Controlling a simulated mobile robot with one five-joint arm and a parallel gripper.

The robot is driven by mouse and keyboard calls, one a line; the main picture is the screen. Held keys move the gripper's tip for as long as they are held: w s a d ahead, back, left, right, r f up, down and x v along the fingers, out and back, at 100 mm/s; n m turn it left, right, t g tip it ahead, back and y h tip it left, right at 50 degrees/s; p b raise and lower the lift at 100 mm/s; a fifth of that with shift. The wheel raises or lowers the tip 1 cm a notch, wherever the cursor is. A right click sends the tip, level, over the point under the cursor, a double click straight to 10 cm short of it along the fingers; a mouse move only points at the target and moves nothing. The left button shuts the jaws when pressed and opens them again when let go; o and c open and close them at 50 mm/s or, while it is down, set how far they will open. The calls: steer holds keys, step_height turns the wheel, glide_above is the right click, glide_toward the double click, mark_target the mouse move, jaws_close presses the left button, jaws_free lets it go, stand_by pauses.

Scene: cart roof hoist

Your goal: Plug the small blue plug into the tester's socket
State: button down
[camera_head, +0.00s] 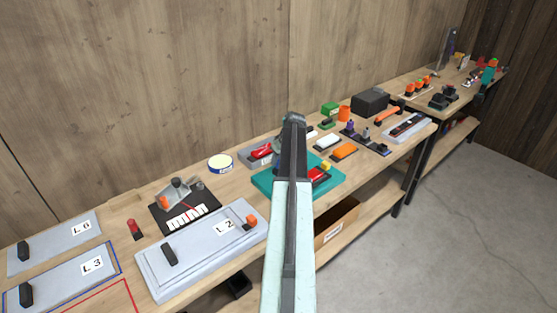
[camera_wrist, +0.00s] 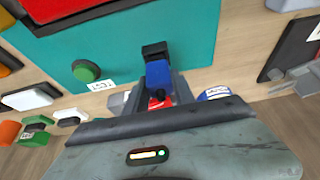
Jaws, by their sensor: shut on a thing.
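The tester is a teal panel (camera_head: 262,183) on the bench, partly hidden behind my arm in the head view. In the wrist view its teal face (camera_wrist: 205,35) fills the top, with a green round button (camera_wrist: 86,70) and a small white label. My gripper (camera_wrist: 158,82) is shut on the small blue plug (camera_wrist: 158,73), over the tester's edge area. A black block (camera_wrist: 155,48) lies right beyond the plug, against the teal face. I cannot tell whether it is the socket or whether the plug is inside it. The head view hides the plug.
A grey panel marked L2 (camera_head: 190,262) lies left of the tester. An orange block (camera_head: 344,151) and a black box (camera_head: 370,102) are to the right. The floor in front is clear.

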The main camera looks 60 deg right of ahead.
steer(key=shift+f+b, duration=0.85)
steer(key=shift+f, duration=0.1)
steer(key=c, duration=1)
jaws_free()
steer(key=shift+r, duration=0.1)
steer(key=shift+o, duration=0.2)
steer(key=p+v, duration=0.7)
steer(key=shift+r, duration=0.4)
steer(key=shift+s, duration=0.15)
